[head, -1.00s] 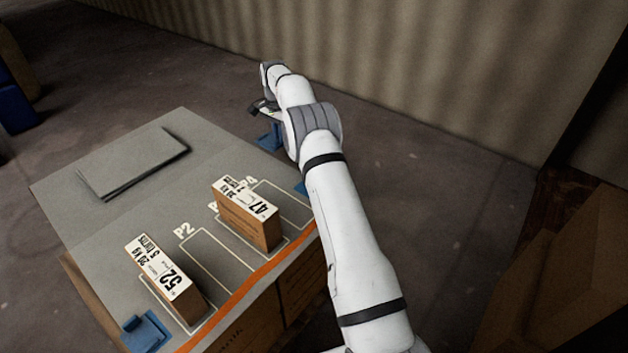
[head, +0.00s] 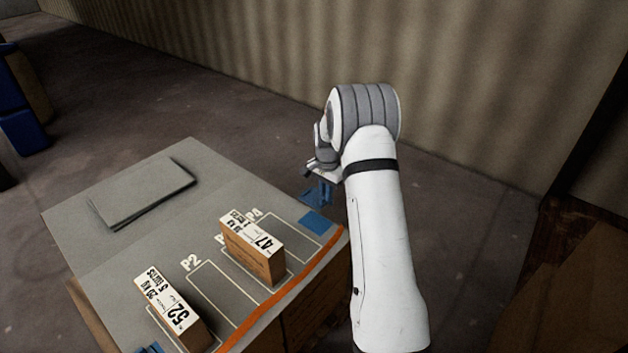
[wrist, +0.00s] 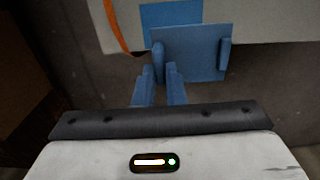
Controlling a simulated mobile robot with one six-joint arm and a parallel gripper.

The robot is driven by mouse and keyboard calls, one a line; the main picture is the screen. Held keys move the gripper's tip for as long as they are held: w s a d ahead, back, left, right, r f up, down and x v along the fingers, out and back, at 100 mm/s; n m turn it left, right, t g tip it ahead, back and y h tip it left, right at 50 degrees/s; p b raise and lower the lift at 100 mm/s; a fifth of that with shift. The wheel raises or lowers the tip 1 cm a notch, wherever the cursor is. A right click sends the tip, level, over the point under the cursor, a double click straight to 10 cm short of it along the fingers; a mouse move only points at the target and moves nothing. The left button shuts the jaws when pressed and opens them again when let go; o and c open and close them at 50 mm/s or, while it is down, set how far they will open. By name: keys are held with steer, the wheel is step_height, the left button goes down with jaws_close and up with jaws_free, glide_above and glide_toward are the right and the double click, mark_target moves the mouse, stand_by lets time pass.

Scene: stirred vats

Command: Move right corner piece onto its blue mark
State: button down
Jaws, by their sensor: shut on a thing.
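The right corner piece (wrist: 193,55) is blue, with a flat plate and upright walls. My gripper (wrist: 159,72) is shut on one of its walls, and the piece hangs beyond the platform's edge. In the wrist view the blue mark (wrist: 170,14) lies on the platform just past the piece, which covers part of its near edge. In the head view the mark (head: 317,222) is a flat blue patch at the platform's right corner, below and close to the held piece (head: 318,193). My arm hides some of the gripper there.
The grey platform (head: 120,265) has an orange front edge (head: 275,308). Carton 47 (head: 253,252) and carton 52 (head: 173,312) stand on it, with a flat grey panel (head: 145,195) behind. Another blue piece (head: 150,349) is cut off at the bottom. A corrugated wall (head: 460,100) stands behind.

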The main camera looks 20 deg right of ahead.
steer(key=shift+s+d+f+b, duration=0.1)
steer(key=shift+s+f+b, duration=0.15)
steer(key=shift+f+b, duration=0.9)
steer(key=shift+s+d+f+b, duration=0.1)
steer(key=shift+s+f+b, duration=0.3)
steer(key=shift+f, duration=1.35)
steer(key=shift+s+d+f+b, duration=0.1)
steer(key=shift+f+b, duration=0.85)
steer(key=shift+f, duration=0.5)
steer(key=c, duration=1.4)
jaws_free()
